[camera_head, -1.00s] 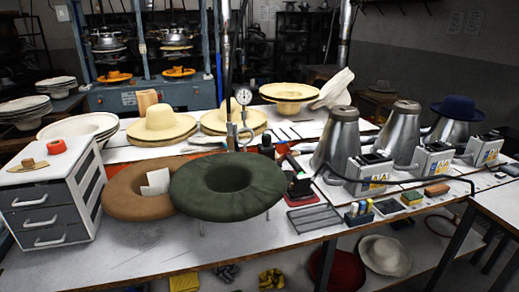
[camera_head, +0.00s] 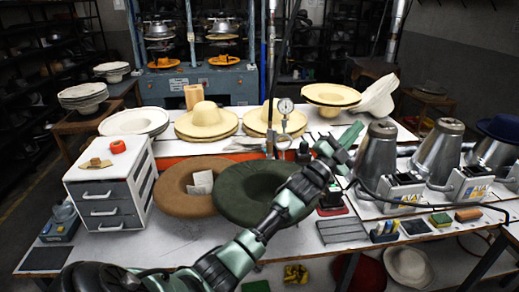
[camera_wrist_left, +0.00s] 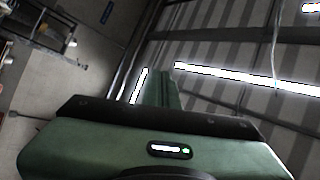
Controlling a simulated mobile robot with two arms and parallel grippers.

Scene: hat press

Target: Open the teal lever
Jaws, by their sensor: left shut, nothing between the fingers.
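My left arm reaches up from the bottom left in the head view. Its green gripper (camera_head: 347,137) is shut and empty, in the air in front of the metal cones and right of the dark green hat ring (camera_head: 245,202). In the left wrist view the shut fingers (camera_wrist_left: 162,88) point toward lit ceiling strips. I cannot make out a clear teal lever in either view. A blue-teal press frame (camera_head: 213,84) stands behind the table, out past the gripper. My right gripper is not in view.
The white table (camera_head: 180,247) holds a brown hat ring (camera_head: 172,188), straw hats (camera_head: 204,115), a pressure gauge (camera_head: 285,106), a drawer box (camera_head: 108,190) and metal cones (camera_head: 377,160). Dark floor (camera_head: 35,190) is free at the left.

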